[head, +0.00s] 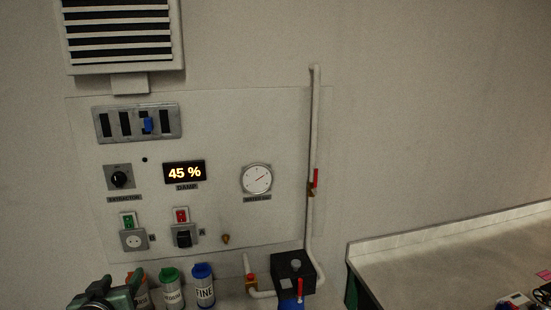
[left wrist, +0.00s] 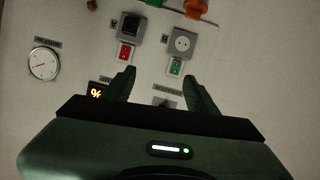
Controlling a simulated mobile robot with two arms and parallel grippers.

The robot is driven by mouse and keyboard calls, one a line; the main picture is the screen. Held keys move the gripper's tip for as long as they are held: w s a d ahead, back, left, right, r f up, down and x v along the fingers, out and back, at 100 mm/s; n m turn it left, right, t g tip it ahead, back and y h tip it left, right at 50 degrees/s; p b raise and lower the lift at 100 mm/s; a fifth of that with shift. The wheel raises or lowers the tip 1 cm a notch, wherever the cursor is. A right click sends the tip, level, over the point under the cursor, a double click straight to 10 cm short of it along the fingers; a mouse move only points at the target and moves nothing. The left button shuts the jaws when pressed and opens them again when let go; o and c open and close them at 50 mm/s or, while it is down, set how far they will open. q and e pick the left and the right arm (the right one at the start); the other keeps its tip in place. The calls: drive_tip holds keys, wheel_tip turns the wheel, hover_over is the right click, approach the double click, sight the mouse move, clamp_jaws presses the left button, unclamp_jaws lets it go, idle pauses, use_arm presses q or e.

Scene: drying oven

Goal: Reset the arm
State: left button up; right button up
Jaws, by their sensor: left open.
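My left gripper (head: 121,280) is at the bottom left of the head view, in front of the wall panel's lower left corner. In the left wrist view its two dark green fingers (left wrist: 158,76) stand apart with nothing between them. The wall panel (head: 215,130) lies beyond the fingers and appears turned over in that view. My right gripper is in neither view.
An orange-topped container (head: 139,290) is partly hidden behind my left gripper. Green-lidded (head: 171,288) and blue-lidded (head: 203,285) containers stand beside it. A black box (head: 294,270) and white pipe (head: 314,130) are further right. A counter (head: 450,255) holds small items at lower right.

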use_arm(q)
drive_tip(key=s+d+f+m+g+h, duration=0.25)
drive_tip(key=s+d+f+g, duration=0.4)
drive_tip(key=s+f, duration=0.7)
drive_tip(key=s+d+f+m+g, duration=0.2)
drive_tip(key=s+d+f, duration=0.2)
drive_tip(key=s, duration=0.5)
drive_tip(key=s+d+f+m+g, duration=0.15)
drive_tip(key=s+d+f, duration=0.25)
drive_tip(key=s, duration=0.4)
wheel_tip(320, 180, down, 32)
drive_tip(key=s+f+g+b, duration=0.1)
drive_tip(key=s+g+b, duration=0.15)
drive_tip(key=b, duration=0.35)
drive_tip(key=s+a+f+b, duration=0.3)
drive_tip(key=s+f+b, duration=0.1)
drive_tip(key=s+f, duration=1.2)
wheel_tip(320, 180, down, 4)
drive_tip(key=shift+s+a+r+g, duration=0.15)
drive_tip(key=shift+s+r+g, duration=0.05)
drive_tip(key=shift+s+g, duration=0.15)
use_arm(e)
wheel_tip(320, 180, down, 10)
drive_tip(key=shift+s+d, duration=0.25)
use_arm(q)
drive_tip(key=shift+h, duration=0.25)
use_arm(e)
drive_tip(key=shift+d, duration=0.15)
